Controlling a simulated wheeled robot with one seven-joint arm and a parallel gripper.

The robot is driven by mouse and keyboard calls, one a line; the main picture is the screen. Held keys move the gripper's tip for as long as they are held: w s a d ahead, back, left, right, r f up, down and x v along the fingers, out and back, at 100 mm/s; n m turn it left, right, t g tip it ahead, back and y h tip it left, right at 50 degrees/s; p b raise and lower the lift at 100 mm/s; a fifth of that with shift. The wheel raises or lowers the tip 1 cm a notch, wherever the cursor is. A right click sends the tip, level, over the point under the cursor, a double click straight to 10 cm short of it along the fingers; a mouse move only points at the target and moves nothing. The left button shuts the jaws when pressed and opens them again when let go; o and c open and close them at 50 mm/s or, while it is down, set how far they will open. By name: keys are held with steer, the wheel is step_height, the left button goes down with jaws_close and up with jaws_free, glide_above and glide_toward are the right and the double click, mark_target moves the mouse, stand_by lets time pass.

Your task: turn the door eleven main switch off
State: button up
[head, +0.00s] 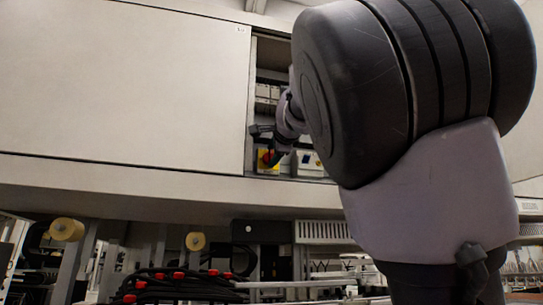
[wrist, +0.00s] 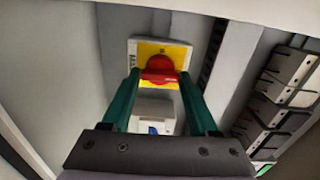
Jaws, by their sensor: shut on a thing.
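The main switch is a red rotary knob (wrist: 160,66) on a yellow plate (wrist: 177,54), mounted inside an open cabinet. In the wrist view its handle bar lies roughly crosswise between my two green fingers. My gripper (wrist: 159,78) is shut on the red knob, one fingertip at each side. In the head view the yellow plate (head: 268,169) shows low in the cabinet opening, with my gripper (head: 268,157) in front of it, partly hiding the knob. The knob's position markings are too small to read.
A pale box with a blue part (wrist: 154,128) sits just below the switch. Grey modules (wrist: 287,78) line the right side of the cabinet. A large closed panel (head: 120,80) lies left of the opening. Below are black cables with red parts (head: 178,276).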

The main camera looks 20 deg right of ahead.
steer(key=n, duration=0.9)
steer(key=shift+n, duration=0.3)
steer(key=n, duration=0.4)
steer(key=shift+f+n, duration=0.1)
steer(key=shift+n, duration=1.9)
steer(key=o, duration=1.4)
